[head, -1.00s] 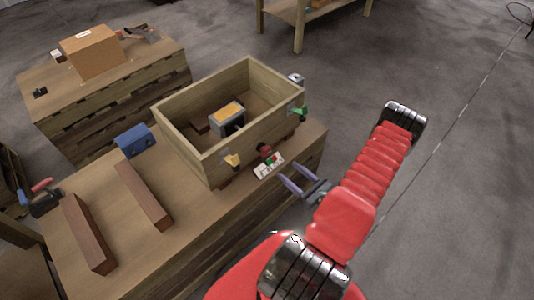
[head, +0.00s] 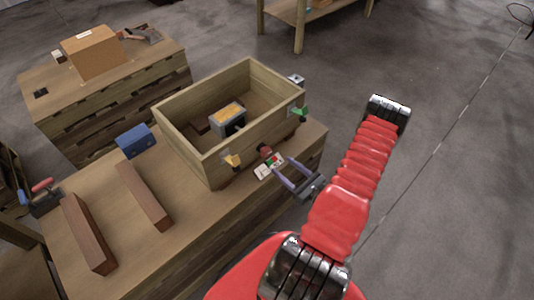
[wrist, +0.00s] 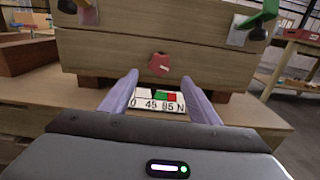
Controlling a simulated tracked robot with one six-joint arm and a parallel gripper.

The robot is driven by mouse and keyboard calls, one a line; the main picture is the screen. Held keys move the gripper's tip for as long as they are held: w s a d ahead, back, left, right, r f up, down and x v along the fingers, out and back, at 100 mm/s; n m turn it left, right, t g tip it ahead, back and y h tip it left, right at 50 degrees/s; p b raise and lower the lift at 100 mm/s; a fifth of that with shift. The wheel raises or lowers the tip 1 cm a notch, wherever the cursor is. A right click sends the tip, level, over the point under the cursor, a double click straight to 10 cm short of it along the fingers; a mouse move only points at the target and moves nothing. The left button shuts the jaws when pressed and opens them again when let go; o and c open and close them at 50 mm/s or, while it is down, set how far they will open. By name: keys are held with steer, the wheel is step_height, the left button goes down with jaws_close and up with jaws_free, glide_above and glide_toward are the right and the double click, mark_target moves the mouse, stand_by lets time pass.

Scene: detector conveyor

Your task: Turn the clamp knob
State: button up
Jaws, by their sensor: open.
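The clamp knob (wrist: 159,65) is a red, lobed knob on the front wall of a wooden box; in the head view it (head: 264,150) shows small and dark red. Below it sits a white scale plate (wrist: 158,100) with figures and green and red fields. My gripper (head: 279,172) is open, its two purple-grey fingers pointing at the box front. In the wrist view my gripper (wrist: 158,85) has its fingers either side of the plate, with the knob beyond and above the tips. The jaws are empty and apart from the knob.
The wooden box (head: 189,149) holds a grey block with a yellow top (head: 227,114). A yellow clamp (head: 232,161) and a green clamp (head: 300,113) flank the knob. Two brown bars (head: 143,194) and a blue block (head: 134,141) lie left on the bench. Floor at right is clear.

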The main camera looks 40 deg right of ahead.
mark_target(268, 153)
steer(key=w, duration=1)
steer(key=shift+w+a, duration=0.15)
steer(key=shift+w, duration=0.1)
steer(key=shift+c, duration=0.5)
steer(key=c, duration=1)
steer(key=shift+o, duration=0.2)
steer(key=shift+m, duration=0.4)
steer(key=shift+m, duration=2.6)
